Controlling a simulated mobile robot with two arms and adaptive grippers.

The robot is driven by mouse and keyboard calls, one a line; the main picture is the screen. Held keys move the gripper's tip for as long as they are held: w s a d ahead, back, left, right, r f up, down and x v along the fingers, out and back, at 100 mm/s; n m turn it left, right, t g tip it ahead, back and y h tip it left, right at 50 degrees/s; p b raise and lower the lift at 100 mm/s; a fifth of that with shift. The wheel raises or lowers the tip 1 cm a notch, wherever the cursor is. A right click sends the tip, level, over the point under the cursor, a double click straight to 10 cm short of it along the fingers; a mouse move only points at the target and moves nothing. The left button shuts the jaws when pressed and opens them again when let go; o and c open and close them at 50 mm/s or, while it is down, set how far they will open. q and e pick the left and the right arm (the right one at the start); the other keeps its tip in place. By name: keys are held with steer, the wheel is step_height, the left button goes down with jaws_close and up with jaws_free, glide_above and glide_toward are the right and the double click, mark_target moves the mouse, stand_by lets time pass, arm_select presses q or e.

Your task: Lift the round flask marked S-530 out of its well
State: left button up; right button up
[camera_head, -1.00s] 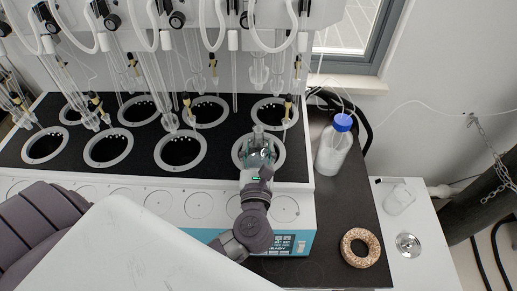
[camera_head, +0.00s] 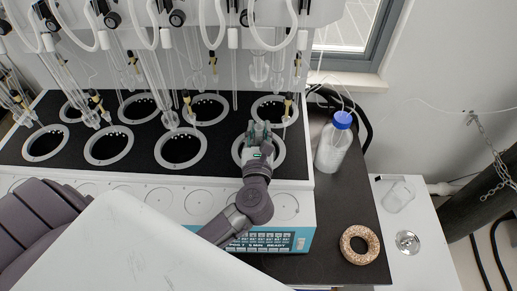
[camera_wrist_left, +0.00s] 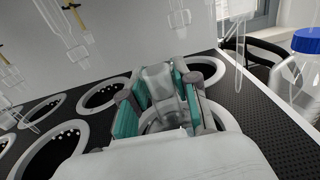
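The clear glass round flask sits in the front right well (camera_head: 279,158) of the distiller's black top. Its neck (camera_wrist_left: 158,78) stands up between the fingers in the left wrist view. The flask's body is mostly hidden by my gripper, and no S-530 marking can be read. My left gripper (camera_head: 259,128) is over this well, its teal-padded fingers on either side of the neck. The fingers look apart around it; firm contact does not show. They also show in the left wrist view (camera_wrist_left: 162,92). My right gripper is not in view.
Other ringed wells (camera_head: 181,149) lie left and behind. Glass tubes and hoses (camera_head: 165,70) hang above them. A blue-capped bottle (camera_head: 334,145) stands right of the distiller. A cork ring (camera_head: 360,246) lies on the dark table, and a clear beaker (camera_head: 398,197) on the white surface.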

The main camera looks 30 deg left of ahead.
arm_select(q)
steer(key=shift+f, duration=0.1)
jaws_close()
step_height(320, 180, up, 9)
steer(key=p, duration=0.7)
steer(key=shift+p, duration=0.35)
steer(key=shift+f, duration=0.1)
